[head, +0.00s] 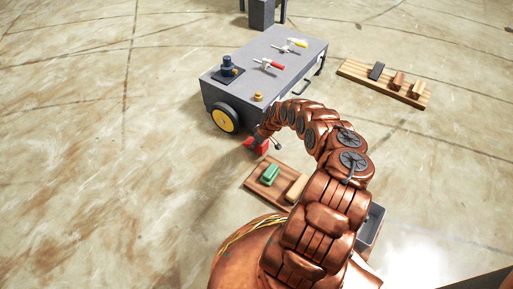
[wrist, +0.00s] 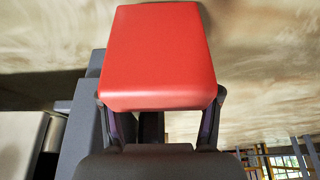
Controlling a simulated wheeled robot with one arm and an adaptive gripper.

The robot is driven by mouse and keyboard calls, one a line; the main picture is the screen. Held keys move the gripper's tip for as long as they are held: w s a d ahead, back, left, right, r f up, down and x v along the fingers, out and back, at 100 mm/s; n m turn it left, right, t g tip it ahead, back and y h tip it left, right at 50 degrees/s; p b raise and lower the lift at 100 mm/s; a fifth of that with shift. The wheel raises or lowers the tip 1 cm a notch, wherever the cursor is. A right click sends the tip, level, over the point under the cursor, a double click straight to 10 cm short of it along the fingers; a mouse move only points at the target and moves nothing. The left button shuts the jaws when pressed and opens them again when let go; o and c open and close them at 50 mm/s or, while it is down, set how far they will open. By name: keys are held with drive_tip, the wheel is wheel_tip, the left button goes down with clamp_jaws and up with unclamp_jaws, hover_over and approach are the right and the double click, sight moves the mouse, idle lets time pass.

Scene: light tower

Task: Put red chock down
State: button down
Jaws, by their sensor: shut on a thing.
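The red chock (head: 257,145) is at the end of my arm, low near the floor, beside the yellow-hubbed black wheel (head: 226,118) of the grey cart (head: 262,62). In the wrist view the red chock (wrist: 158,55) fills the upper middle. My gripper (wrist: 160,118) is shut on it, one finger on each side. In the head view my gripper is mostly hidden by the arm. Whether the chock touches the floor or the wheel cannot be told.
A wooden pallet board (head: 252,188) with a green block (head: 270,174) and a tan block (head: 297,187) lies just below the chock. Another board (head: 350,72) with several blocks lies right of the cart. The floor at left is clear.

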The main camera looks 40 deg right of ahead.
wheel_tip(320, 180, down, 3)
drive_tip(key=shift+r+b, duration=0.15)
drive_tip(key=shift+b, duration=0.25)
drive_tip(key=shift+c, duration=1.2)
unclamp_jaws()
